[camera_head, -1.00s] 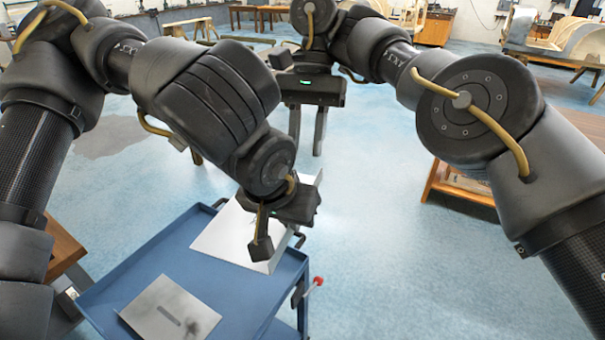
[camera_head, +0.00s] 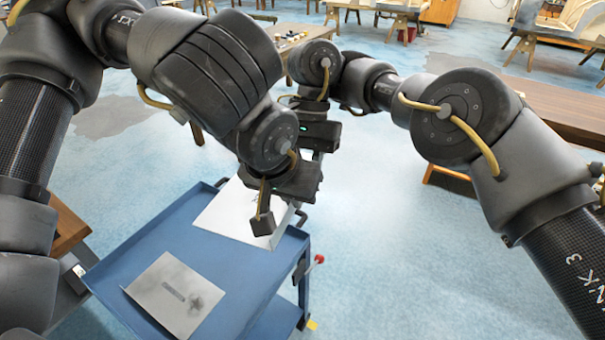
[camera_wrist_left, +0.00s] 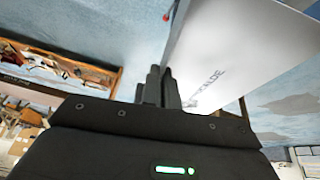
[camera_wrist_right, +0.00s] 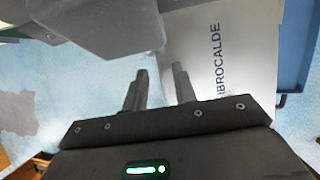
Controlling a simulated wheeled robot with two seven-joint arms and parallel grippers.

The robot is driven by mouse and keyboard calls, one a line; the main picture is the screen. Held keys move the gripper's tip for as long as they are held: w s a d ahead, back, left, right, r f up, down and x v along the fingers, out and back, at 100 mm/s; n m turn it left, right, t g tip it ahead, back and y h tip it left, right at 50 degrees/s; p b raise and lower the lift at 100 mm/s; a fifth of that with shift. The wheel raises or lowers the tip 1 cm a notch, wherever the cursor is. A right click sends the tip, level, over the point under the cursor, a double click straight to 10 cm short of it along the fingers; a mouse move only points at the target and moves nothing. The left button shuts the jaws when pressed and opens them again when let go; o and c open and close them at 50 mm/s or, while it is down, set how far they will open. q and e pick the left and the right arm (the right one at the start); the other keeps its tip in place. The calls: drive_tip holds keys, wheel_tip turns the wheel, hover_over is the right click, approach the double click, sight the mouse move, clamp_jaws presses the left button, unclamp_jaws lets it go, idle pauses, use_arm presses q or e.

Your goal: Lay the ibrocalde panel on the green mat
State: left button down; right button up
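The ibrocalde panel (camera_head: 228,215) is a thin whitish sheet at the far end of a blue cart. Its lettering shows in the left wrist view (camera_wrist_left: 240,60) and the right wrist view (camera_wrist_right: 232,70). My left gripper (camera_head: 263,222) is at the panel's right part; in its wrist view its fingers (camera_wrist_left: 160,75) are nearly together at the panel's edge and look shut on it. My right gripper (camera_wrist_right: 158,78) is open and empty, close to the panel; its fingers are hidden in the head view. I cannot make out a green mat.
The blue cart (camera_head: 225,262) carries a grey plate (camera_head: 175,293) with a slot on its near part. A wooden bench (camera_head: 555,105) stands at the right. The blue floor (camera_head: 400,270) between is clear.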

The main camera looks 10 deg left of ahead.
clamp_jaws()
use_arm(q)
drive_tip(key=c, duration=2.1)
unclamp_jaws()
drive_tip(key=o, duration=0.5)
